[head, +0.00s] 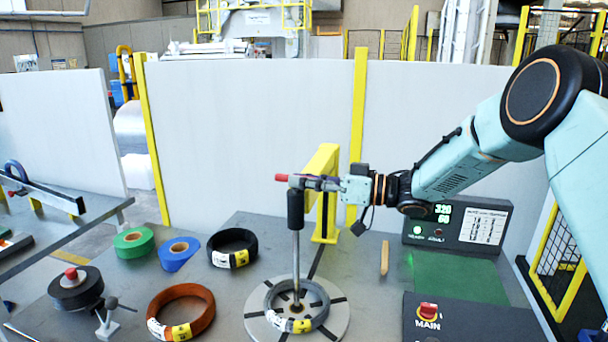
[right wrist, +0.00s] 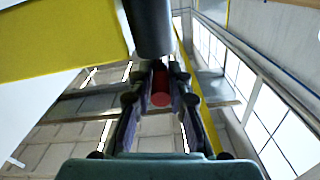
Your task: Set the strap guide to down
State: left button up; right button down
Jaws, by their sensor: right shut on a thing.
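My right gripper (head: 306,184) reaches in from the right and is shut on a red-tipped lever (head: 282,177) at the top of the wrapping station. In the right wrist view the red tip (right wrist: 160,99) shows between the two dark fingers. A black cylinder (head: 295,210) on an upright metal rod, which looks like the strap guide, stands just below the fingers. The rod's lower end is over the middle of a grey coil (head: 318,315) on the round turntable (head: 258,326). The cylinder also shows close to the fingers in the wrist view (right wrist: 149,28). My left gripper is out of view.
A yellow post (head: 323,165) stands behind the gripper. A control panel (head: 458,225) with lit digits and a red MAIN button (head: 428,311) are at right. Black (head: 232,250) and orange (head: 181,313) coils and green (head: 134,242) and blue (head: 179,254) rolls lie left.

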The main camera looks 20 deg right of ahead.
jog(key=shift+s+f, duration=0.1)
jog(key=shift+f, duration=0.25)
jog(key=c, duration=1.6)
grip_release()
jog(key=o, duration=0.3)
jog(key=shift+d+r, duration=0.1)
jog(key=shift+d, duration=0.15)
jog(key=shift+a+r, duration=0.1)
jog(key=shift+a, duration=0.05)
jog(key=v, duration=1.2)
jog(key=shift+a, duration=0.1)
